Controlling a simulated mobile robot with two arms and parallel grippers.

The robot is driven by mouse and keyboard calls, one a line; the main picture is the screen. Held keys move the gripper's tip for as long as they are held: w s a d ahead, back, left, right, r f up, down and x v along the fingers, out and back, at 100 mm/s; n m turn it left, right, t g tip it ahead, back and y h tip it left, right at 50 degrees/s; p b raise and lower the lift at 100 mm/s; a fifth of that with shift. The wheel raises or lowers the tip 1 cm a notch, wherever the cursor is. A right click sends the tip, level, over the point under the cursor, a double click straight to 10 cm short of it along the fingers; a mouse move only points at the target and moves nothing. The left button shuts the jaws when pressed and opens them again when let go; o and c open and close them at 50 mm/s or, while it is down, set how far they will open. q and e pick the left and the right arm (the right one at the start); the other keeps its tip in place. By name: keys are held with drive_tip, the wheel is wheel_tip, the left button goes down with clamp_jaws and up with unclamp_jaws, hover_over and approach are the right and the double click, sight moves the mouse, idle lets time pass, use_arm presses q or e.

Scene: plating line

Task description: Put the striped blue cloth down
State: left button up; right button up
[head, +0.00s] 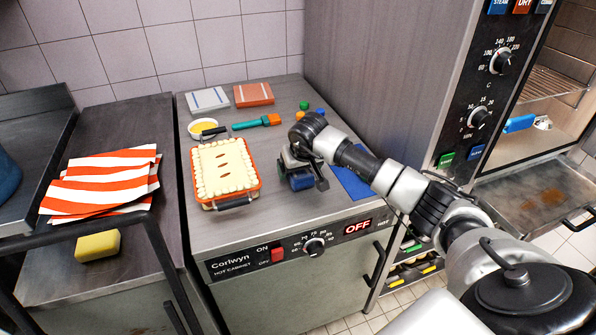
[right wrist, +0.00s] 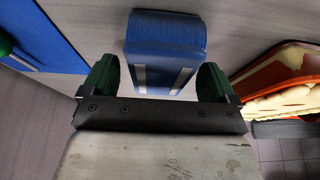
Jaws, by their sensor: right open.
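The striped blue cloth (right wrist: 165,38) is a folded blue bundle with pale stripes. In the right wrist view it lies between and just beyond the two green-padded fingers of my right gripper (right wrist: 158,82), with gaps on both sides. In the head view the cloth (head: 301,181) shows as a small blue block on the steel counter top (head: 262,222), partly hidden by my right gripper (head: 303,178). The gripper is open. My left gripper is not in view.
A pie in an orange dish (head: 256,194) stands left of the cloth. A flat blue mat (head: 352,183) lies to its right. Behind are a bowl (head: 203,128), a teal-handled brush (head: 250,124) and two folded cloths. Orange-striped cloth (head: 104,183) and a yellow sponge (head: 97,245) lie left.

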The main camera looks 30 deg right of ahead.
drive_tip(key=b+v, duration=0.1)
drive_tip(key=v, duration=0.9)
drive_tip(key=shift+s+r, duration=0.25)
